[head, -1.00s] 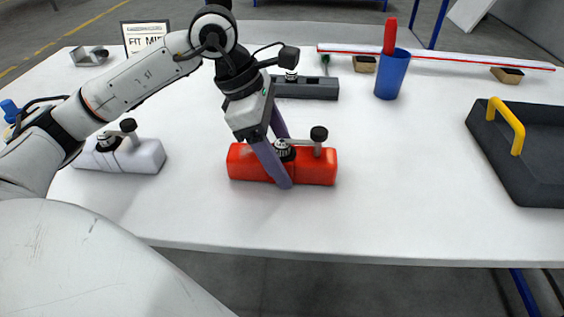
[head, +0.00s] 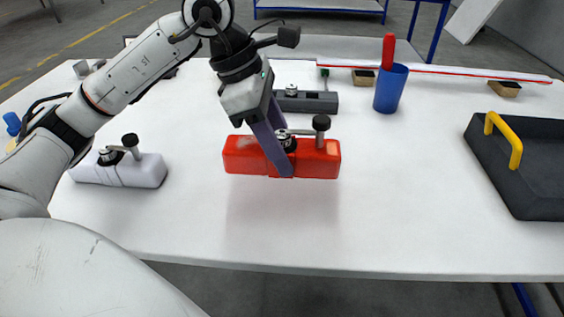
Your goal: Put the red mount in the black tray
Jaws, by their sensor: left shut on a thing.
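The red mount (head: 318,160) is a red block with a dark fitting and a lever with a black knob on top. My left gripper (head: 284,160) is shut on the red mount, with its fingers across the block's middle. The mount is raised above the table, with a soft reddish reflection below it. The black tray (head: 545,200), with a yellow handle, lies at the right of the table, apart from the mount. My right gripper is out of view.
A white mount (head: 145,172) stands at the left of the white table (head: 400,220). A dark grey mount (head: 318,102) is behind the red one. A blue cup (head: 390,90) with a red-handled thing stands behind. The table between the red mount and tray is clear.

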